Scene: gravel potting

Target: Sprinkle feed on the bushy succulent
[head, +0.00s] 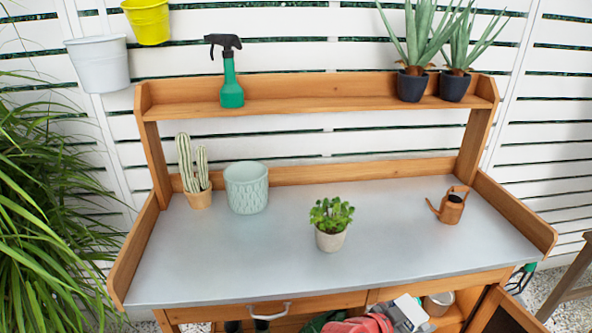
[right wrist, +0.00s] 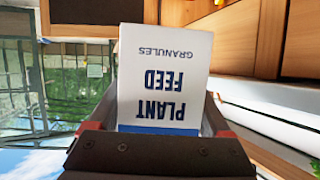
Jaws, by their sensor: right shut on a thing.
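The bushy succulent (head: 331,214) has round green leaves and stands upright in a small pale pot near the middle of the bench top in the head view. In the right wrist view, my right gripper (right wrist: 160,108) is shut on a white box of plant feed (right wrist: 165,65) with a blue band. Its lettering, "PLANT FEED GRANULES", is upside down in that picture. The gripper's fingers lie along both sides of the box. I cannot make out the gripper clearly in the head view. My left gripper is not in view.
The grey bench top (head: 270,265) is clear around the succulent. A pale green pot (head: 246,188) and a cactus (head: 194,165) stand left, a copper watering can (head: 452,207) right. The raised shelf (head: 310,108) holds a spray bottle (head: 231,80) and two aloes.

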